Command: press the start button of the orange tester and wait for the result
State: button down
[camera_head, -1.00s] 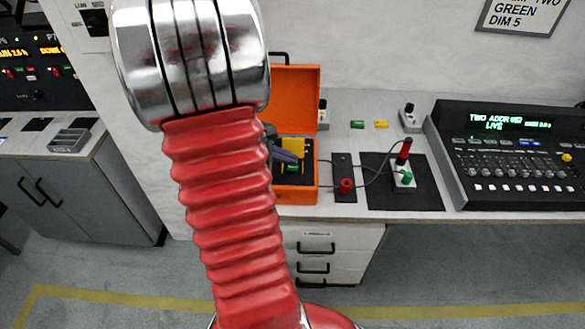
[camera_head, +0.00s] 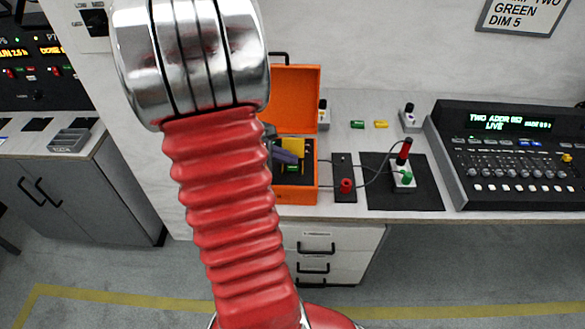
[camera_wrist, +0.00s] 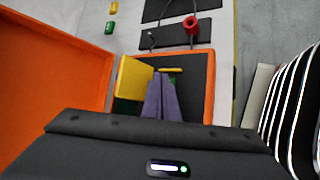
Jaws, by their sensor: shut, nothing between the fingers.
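The orange tester (camera_head: 311,205) is an open case on the bench, its lid (camera_head: 295,90) standing up at the back. It also shows in the wrist view (camera_wrist: 208,75), with a dark panel inside, a yellow block (camera_wrist: 133,78) and a small yellow-orange piece (camera_wrist: 170,69). My gripper (camera_wrist: 163,76) is shut and empty, its purple-grey fingers over the panel beside the yellow block. In the head view my gripper (camera_head: 287,157) is partly hidden by my arm. A bit of green shows beside the fingers. I cannot tell whether the fingertips touch a button, and no result is readable.
A dark strip with a red knob (camera_head: 346,186) and a black mat (camera_head: 432,195) with a cabled red-and-green plug box lie right of the tester. A console (camera_head: 510,180) stands further right. Small green (camera_head: 357,125) and yellow (camera_head: 381,125) blocks lie behind.

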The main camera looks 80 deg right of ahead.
aim_at(289, 169)
jog(key=shift+f, duration=0.75)
dwell(1.2)
jog(key=shift+r, duration=0.8)
jog(key=shift+r, duration=2.5)
